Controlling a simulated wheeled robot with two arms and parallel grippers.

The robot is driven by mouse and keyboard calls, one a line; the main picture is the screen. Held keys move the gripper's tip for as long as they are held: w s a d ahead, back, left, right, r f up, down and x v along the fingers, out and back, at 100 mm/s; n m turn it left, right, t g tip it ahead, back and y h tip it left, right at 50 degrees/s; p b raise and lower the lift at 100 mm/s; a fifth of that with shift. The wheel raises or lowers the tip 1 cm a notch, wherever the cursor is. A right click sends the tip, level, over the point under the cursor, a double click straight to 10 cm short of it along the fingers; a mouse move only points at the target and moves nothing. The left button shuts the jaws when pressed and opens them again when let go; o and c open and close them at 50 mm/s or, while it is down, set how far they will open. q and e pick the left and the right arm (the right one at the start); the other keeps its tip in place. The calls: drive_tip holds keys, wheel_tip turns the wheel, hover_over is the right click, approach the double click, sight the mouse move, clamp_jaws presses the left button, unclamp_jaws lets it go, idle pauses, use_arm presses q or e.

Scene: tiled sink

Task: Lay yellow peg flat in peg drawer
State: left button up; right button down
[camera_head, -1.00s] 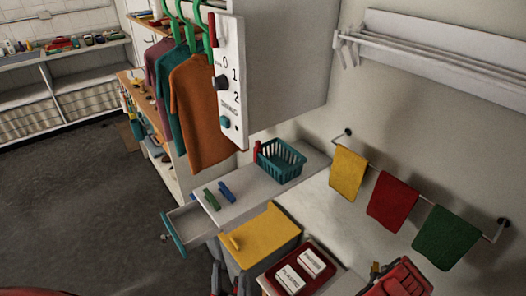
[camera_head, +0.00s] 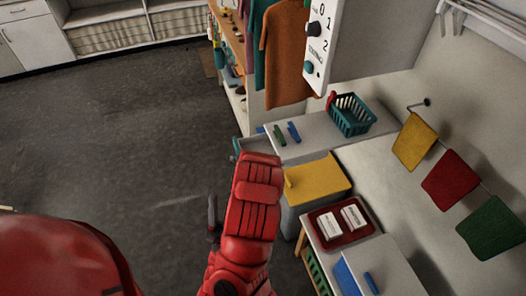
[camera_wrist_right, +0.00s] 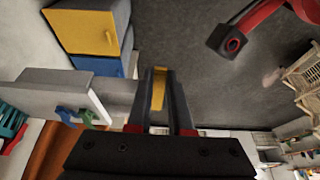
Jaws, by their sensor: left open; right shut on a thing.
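The yellow peg (camera_wrist_right: 158,88) is between the dark fingers of my right gripper (camera_wrist_right: 160,100), which is shut on it, in the right wrist view. In the head view my red right forearm hides this gripper and the peg. The peg drawer (camera_head: 248,148) stands pulled out at the left end of the white counter, partly covered by that forearm; its inside cannot be seen clearly. My left gripper (camera_head: 212,215) shows as a dark shape left of the forearm, over the floor, apart from the drawer and empty.
A green peg (camera_head: 279,135) and a blue peg (camera_head: 294,132) lie on the counter (camera_head: 318,137), beside a teal basket (camera_head: 351,115). A yellow-topped box (camera_head: 317,179) and a red tray (camera_head: 322,209) with white blocks stand nearer. The floor at left is clear.

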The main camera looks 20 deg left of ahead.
drive_tip(key=w+a, duration=0.1)
drive_tip(key=w, duration=0.3)
drive_tip(key=w+a, duration=0.1)
drive_tip(key=w, duration=0.4)
drive_tip(key=w+a+f, duration=0.1)
drive_tip(key=w, duration=0.4)
drive_tip(key=shift+a, duration=0.2)
drive_tip(key=shift+w+a, duration=0.1)
drive_tip(key=shift+w, duration=0.45)
drive_tip(key=shift+w+f+p, duration=0.2)
drive_tip(key=shift+p, duration=0.15)
wheel_tip(320, 180, down, 3)
drive_tip(key=p, duration=0.2)
drive_tip(key=shift+s+f+p, duration=0.1)
drive_tip(key=shift+f+p, duration=0.05)
drive_tip(key=shift+p, duration=0.15)
drive_tip(key=shift+a+f+b, duration=0.1)
drive_tip(key=shift+f+b, duration=0.2)
drive_tip(key=shift+f, duration=0.05)
drive_tip(key=c, duration=1.1)
unclamp_jaws()
drive_tip(key=shift+r, duration=0.1)
